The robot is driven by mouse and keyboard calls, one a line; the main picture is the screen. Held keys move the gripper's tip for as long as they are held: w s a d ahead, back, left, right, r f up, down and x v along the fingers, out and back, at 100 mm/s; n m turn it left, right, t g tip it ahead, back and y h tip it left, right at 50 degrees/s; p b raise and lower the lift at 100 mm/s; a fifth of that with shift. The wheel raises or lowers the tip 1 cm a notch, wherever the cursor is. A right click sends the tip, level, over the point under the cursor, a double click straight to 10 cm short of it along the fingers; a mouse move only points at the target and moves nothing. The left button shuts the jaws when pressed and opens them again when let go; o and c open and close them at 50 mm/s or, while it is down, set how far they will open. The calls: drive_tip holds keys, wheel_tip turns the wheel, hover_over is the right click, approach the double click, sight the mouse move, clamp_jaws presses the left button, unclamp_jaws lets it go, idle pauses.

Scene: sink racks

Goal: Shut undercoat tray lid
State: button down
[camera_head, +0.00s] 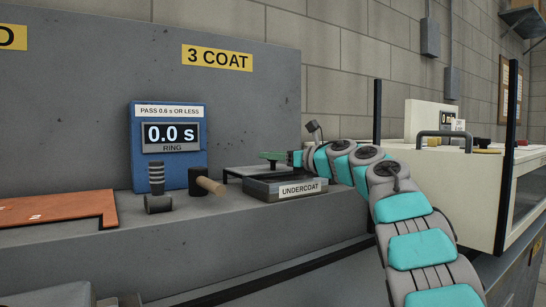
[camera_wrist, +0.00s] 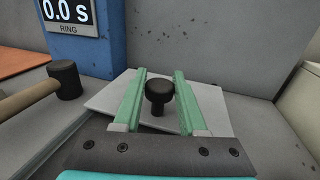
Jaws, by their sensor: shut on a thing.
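The undercoat tray (camera_head: 301,190) is a dark grey box with a white UNDERCOAT label, on the grey ledge in the head view. A flat grey lid plate (camera_wrist: 107,101) with a round black knob (camera_wrist: 159,90) shows in the wrist view. My gripper (camera_wrist: 159,75) has its two green fingers on either side of the knob and is shut on it. In the head view my gripper (camera_head: 271,156) is above the back of the tray. The fingers and wrist hide part of the lid, and I cannot tell how it meets the tray rim.
A blue timer (camera_head: 168,170) reading 0.0 s stands left of the tray. An orange plate (camera_head: 58,209) lies far left. A cream machine (camera_head: 440,175) stands right.

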drive_tip(key=shift+s+d+f+b, duration=0.15)
drive_tip(key=shift+s+d+b, duration=0.15)
drive_tip(key=shift+s+b, duration=0.1)
drive_tip(key=s+d+b, duration=0.1)
drive_tip(key=s+b, duration=0.1)
drive_tip(key=s+d+b, duration=0.2)
drive_tip(key=s, duration=0.1)
drive_tip(key=s+d+b, duration=0.2)
drive_tip(key=shift+s+d, duration=0.1)
drive_tip(key=shift+s, duration=0.2)
drive_tip(key=shift+s+d, duration=0.1)
drive_tip(key=shift+s, duration=0.15)
drive_tip(key=shift+c, duration=2.3)
unclamp_jaws()
drive_tip(key=shift+d, duration=0.1)
drive_tip(key=shift+s, duration=0.1)
